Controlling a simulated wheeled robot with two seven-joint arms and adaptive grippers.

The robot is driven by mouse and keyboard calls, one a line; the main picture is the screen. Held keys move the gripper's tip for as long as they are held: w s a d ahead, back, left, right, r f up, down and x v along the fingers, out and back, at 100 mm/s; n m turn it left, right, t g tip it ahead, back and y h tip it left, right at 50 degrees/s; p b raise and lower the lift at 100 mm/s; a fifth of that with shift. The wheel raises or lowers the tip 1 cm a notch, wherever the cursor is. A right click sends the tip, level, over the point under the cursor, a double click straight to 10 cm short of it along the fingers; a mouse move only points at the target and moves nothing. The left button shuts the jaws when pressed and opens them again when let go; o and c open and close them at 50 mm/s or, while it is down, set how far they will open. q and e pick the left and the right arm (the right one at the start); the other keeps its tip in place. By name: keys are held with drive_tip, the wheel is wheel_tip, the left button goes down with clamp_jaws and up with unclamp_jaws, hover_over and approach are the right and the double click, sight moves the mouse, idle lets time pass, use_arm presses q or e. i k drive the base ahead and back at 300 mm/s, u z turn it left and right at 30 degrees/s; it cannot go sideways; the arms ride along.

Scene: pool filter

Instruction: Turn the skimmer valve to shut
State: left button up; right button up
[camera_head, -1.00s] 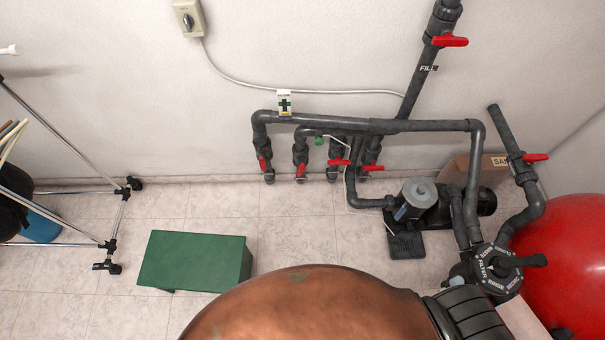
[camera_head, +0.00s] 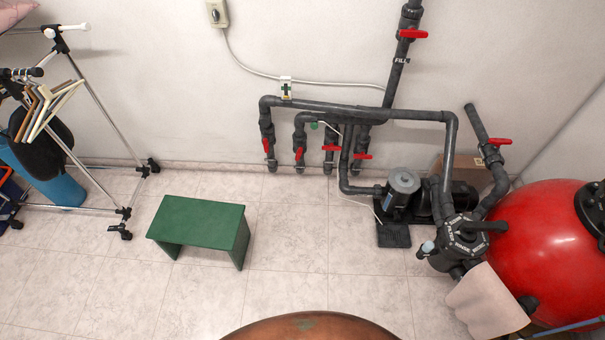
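Several valves with red handles sit in a row on the grey pipes low along the back wall. The two left handles, the first (camera_head: 267,148) and the second (camera_head: 299,153), look roughly in line with their upright pipes. The two right handles, the third (camera_head: 330,148) and the fourth (camera_head: 363,156), lie crosswise. I cannot read which is the skimmer valve. Another red handle (camera_head: 413,34) lies across the upper pipe, near a label that reads FILL. One more red handle (camera_head: 500,141) is at the right, above the red tank. Neither of my grippers is in view.
A green bench (camera_head: 203,222) stands on the tiled floor left of the pipes. A pump (camera_head: 402,187), a filter head (camera_head: 465,236) and a red tank (camera_head: 545,240) fill the right. A clothes rack (camera_head: 95,95) stands left. A rounded brown shape at the bottom edge is unclear.

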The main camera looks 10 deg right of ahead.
sight(297, 154)
drive_tip(key=u, duration=0.7)
drive_tip(key=i, duration=0.3)
drive_tip(key=u, duration=0.8)
drive_tip(key=i, duration=1.2)
drive_tip(key=z, duration=0.95)
drive_tip(key=i, duration=0.45)
drive_tip(key=z, duration=0.5)
